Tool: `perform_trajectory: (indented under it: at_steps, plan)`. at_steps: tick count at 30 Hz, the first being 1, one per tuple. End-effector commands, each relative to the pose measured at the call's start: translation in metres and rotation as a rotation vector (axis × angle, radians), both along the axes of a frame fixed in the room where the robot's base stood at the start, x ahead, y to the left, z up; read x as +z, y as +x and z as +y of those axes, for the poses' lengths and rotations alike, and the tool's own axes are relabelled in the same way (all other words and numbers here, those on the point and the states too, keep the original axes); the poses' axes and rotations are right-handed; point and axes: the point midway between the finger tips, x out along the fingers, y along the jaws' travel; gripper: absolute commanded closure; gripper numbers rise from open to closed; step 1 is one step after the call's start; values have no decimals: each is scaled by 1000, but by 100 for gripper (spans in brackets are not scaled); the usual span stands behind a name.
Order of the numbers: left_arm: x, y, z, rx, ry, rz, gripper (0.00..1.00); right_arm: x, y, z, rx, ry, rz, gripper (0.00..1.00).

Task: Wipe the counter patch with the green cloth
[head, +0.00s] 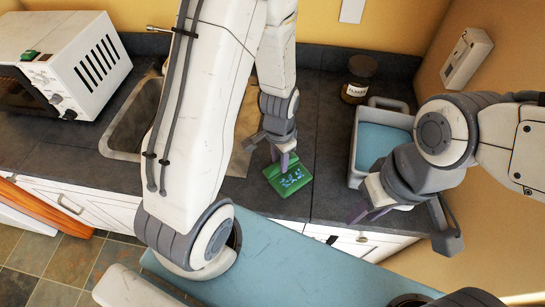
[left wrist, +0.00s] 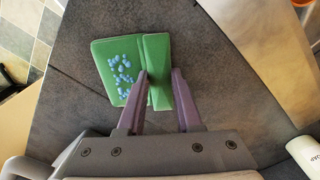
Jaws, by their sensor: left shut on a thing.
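The green cloth (head: 288,178) lies on the dark counter near its front edge, with a cluster of blue spots showing on its face. The cloth (left wrist: 103,66) also shows in the left wrist view, with a folded strip between my fingers. My left gripper (head: 284,160) points down and is shut on the cloth. Its two purple fingers (left wrist: 160,75) show in the left wrist view. No separate patch shows on the counter; anything under the cloth is hidden. My right gripper (head: 400,214) hangs near the counter's front edge at the right, partly hidden by its own wrist; I see nothing held in it.
A grey tub with blue inside (head: 369,150) stands right of the cloth, with a dark labelled jar (head: 358,80) behind it. The sink (head: 128,125) and a white microwave (head: 70,70) are at the left. Bare counter (head: 318,130) lies between cloth and tub.

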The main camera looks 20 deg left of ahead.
Motion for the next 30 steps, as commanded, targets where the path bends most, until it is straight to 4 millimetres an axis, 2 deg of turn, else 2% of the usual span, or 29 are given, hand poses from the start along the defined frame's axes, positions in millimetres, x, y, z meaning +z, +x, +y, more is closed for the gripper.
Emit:
perform_trajectory:
  at_steps: [6,20,30]
  plan:
    - [0,4,-14,-2,0,0,100,5,0,0,0,0,0,66]
    - [0,6,-14,0,0,-2,100,5,0,0,0,0,0,66]
    - [0,33,-6,2,0,-4,100,10,0,0,0,0,0,66]
